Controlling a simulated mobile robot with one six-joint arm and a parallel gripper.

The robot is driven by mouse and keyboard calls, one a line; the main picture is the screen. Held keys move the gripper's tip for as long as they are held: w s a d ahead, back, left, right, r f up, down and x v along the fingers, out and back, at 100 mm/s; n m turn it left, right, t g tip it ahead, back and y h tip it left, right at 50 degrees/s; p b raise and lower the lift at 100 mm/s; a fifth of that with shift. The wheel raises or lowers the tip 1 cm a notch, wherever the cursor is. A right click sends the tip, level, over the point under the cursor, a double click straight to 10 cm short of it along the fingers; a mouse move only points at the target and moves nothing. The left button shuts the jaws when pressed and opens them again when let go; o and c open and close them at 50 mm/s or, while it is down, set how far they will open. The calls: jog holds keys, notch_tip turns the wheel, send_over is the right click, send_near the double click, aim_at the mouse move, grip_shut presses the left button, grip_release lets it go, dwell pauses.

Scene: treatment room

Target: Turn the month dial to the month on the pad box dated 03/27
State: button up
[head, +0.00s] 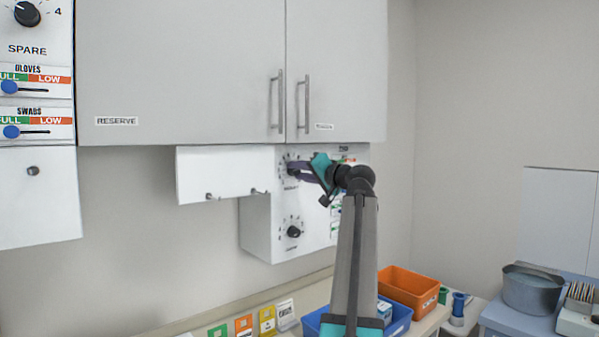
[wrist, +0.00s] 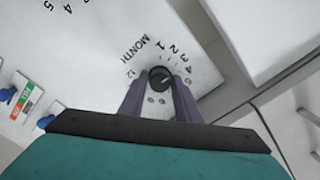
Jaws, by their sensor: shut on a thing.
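The month dial (wrist: 159,75) is a black round knob on a white panel, with MONTH and numbers printed around it in the wrist view. A pale mark on the knob points to the right side, roughly towards 3 or 4; the exact number is unclear. My gripper (wrist: 160,88) is shut on the knob, one finger on each side. In the head view my gripper (head: 298,169) reaches the upper dial on the white wall box (head: 258,222) and partly hides it. No pad box with a readable 03/27 date shows; small boxes stand in a blue bin (head: 398,325).
A second black dial (head: 294,232) sits below. Cupboards (head: 180,70) hang above, and a hooked white panel (head: 222,174) is to the left. An orange bin (head: 410,288), coloured cards and a metal pot (head: 532,290) stand below. Blue sliders (wrist: 45,122) show in the wrist view.

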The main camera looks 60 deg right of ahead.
jog(key=o, duration=1)
jog(key=shift+o, duration=0.2)
jog(key=shift+s, duration=0.1)
jog(key=b+v, duration=0.2)
jog(key=v, duration=1.1)
jog(key=shift+s+a+b, duration=0.2)
jog(key=shift+s+b, duration=0.05)
jog(key=shift+b, duration=0.05)
